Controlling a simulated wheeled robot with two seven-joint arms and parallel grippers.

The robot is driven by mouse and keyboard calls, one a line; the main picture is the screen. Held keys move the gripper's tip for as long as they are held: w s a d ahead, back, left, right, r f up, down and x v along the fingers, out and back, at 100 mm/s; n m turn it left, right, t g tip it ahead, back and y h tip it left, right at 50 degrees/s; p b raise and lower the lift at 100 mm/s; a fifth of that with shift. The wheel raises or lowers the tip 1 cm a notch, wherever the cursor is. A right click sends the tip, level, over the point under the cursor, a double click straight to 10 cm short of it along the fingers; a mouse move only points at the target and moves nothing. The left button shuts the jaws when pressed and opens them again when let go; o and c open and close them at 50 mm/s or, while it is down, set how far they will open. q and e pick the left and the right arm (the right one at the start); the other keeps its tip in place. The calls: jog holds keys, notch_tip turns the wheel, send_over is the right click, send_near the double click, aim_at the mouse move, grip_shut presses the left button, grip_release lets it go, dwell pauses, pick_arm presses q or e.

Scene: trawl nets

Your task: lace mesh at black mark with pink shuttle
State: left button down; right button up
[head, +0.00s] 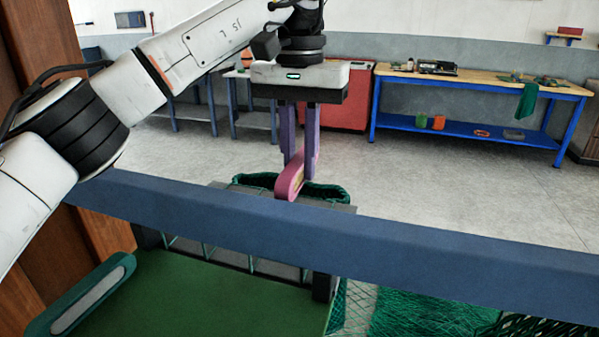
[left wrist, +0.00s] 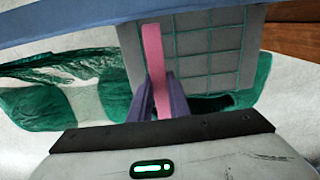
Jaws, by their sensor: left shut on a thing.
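My left gripper (head: 300,165) hangs behind the blue beam, its purple fingers shut on the pink shuttle (head: 289,184). The green twine mesh (left wrist: 208,62) hangs as a square grid before a grey panel, beside the shuttle. I cannot tell whether the shuttle touches the mesh. I cannot make out the black mark. My right gripper is not in view.
The blue beam (head: 400,236) crosses the head view between me and the gripper. A green tabletop (head: 210,300) lies below it, with a green and grey shuttle-shaped piece (head: 82,295) at left. Green netting (head: 420,315) lies at lower right. A workbench (head: 480,78) stands far back.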

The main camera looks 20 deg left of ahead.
pick_arm(q)
jog(key=shift+r, duration=2.4)
jog(key=shift+s, duration=0.1)
jog(key=shift+s+a+b, duration=0.1)
jog(key=shift+s+b, duration=0.3)
jog(key=shift+s, duration=1.2)
jog(key=shift+s+b, duration=0.45)
jog(key=shift+s, duration=0.65)
jog(key=shift+s+a+b, duration=0.1)
jog(key=shift+s+b, duration=0.5)
jog(key=shift+s, duration=2.45)
jog(key=s, duration=1.2)
jog(key=shift+a+b, duration=0.2)
jog(key=shift+b, duration=0.25)
jog(key=shift+s, duration=0.15)
